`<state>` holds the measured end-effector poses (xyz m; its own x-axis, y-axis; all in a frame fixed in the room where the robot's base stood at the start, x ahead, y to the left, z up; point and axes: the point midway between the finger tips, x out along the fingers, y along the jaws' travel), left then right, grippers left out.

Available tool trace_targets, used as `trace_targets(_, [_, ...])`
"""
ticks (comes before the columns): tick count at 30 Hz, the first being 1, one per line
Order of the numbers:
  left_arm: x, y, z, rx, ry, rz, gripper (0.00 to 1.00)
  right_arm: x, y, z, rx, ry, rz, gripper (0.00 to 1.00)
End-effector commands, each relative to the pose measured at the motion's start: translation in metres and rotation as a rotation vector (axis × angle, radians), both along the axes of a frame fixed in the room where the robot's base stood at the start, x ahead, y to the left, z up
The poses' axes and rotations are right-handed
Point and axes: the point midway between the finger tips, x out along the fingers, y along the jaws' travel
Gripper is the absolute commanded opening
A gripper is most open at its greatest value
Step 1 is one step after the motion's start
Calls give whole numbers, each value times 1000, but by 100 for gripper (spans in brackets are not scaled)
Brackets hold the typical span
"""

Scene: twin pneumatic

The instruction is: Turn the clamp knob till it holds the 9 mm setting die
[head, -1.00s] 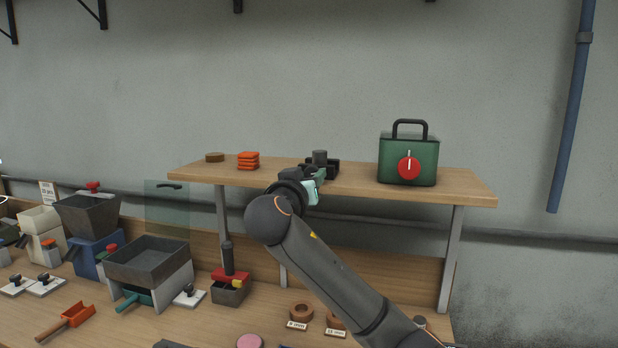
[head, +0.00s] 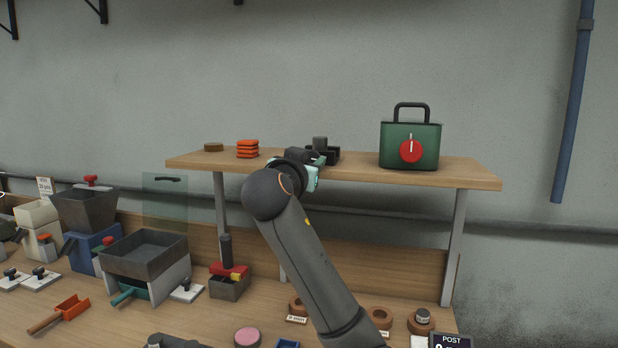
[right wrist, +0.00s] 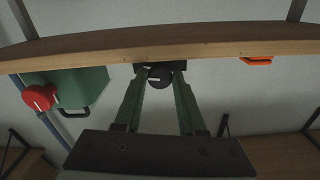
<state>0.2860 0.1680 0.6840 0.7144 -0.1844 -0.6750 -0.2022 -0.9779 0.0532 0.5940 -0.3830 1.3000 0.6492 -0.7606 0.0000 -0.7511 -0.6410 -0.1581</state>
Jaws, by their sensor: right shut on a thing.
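The black clamp (head: 332,155) sits near the front edge of the raised wooden shelf, with a dark grey cylinder (head: 320,143) standing on it. I cannot tell whether that cylinder is the 9 mm setting die. My right gripper (head: 319,164) is at the front of the clamp and partly covers it. In the right wrist view, the dark round clamp knob (right wrist: 159,79) lies between the green fingertips (right wrist: 161,76), and the gripper is shut on it. The knob's turn and the clamp's jaw gap cannot be made out.
On the shelf (head: 450,173) are a green box with a red dial (head: 410,147), orange pads (head: 247,149) and a brown disc (head: 213,147). Below, the bench holds hoppers, a red-topped press (head: 230,280), copper rings (head: 378,318) and a pink disc (head: 247,337).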

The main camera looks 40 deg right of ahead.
Motion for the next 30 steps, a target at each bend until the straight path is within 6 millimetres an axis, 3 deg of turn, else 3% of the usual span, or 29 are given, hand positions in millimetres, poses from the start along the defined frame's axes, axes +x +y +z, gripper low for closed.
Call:
trace_targets(4, [-1,-1,-13,0,7,-2,50,0,1,-2,72,-83,2,0])
trace_targets(15, [1,-4,-10,-4,5,-7,50,0,0,0,91,-106,0,0])
trace_targets(16, [1,-4,-9,-4,5,-7,50,0,0,0,90,-106,0,41])
trace_targets(24, [2,-4,-9,-5,1,-7,50,0,0,0,90,-105,0,69])
trace_targets(30, [2,-4,-9,-5,0,-8,50,0,0,0,90,-105,0,69])
